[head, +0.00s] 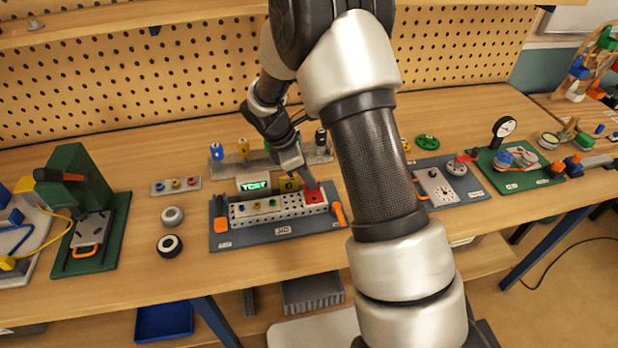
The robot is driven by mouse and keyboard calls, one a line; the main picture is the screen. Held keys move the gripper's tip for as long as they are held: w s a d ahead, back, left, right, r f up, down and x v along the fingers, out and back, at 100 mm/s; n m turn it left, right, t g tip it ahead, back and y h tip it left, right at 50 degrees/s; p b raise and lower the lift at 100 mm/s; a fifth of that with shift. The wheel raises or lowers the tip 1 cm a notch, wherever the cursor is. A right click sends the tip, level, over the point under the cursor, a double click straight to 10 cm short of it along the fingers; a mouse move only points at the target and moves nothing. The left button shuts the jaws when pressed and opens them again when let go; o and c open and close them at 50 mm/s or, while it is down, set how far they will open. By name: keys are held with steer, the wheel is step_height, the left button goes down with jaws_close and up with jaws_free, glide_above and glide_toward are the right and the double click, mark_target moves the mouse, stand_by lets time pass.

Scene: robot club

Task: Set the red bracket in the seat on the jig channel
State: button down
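The jig channel (290,213) is a pale perforated bar on a dark blue-grey base plate (250,238) near the middle of the bench. Several small coloured parts sit along its top. The red bracket (316,197) is at the channel's right end. My gripper (309,183) points down from above, with its tip at or just over the bracket. The fingers are small and dark here, so I cannot tell whether they grip the bracket or only stand over it. Whether the bracket is fully down in a seat is also unclear.
Orange clamps (339,214) stand at the base plate's ends. A green press (85,210) is at left, and a gauge fixture (503,132) at right.

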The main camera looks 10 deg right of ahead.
steer(key=shift+s+f, duration=0.1)
steer(key=shift+f, duration=0.25)
stand_by(1.0)
steer(key=c, duration=2.2)
jaws_free()
steer(key=shift+r, duration=0.1)
steer(key=shift+r+p, duration=2.05)
steer(key=shift+r, duration=0.7)
steer(key=shift+o, duration=0.4)
steer(key=o, duration=0.5)
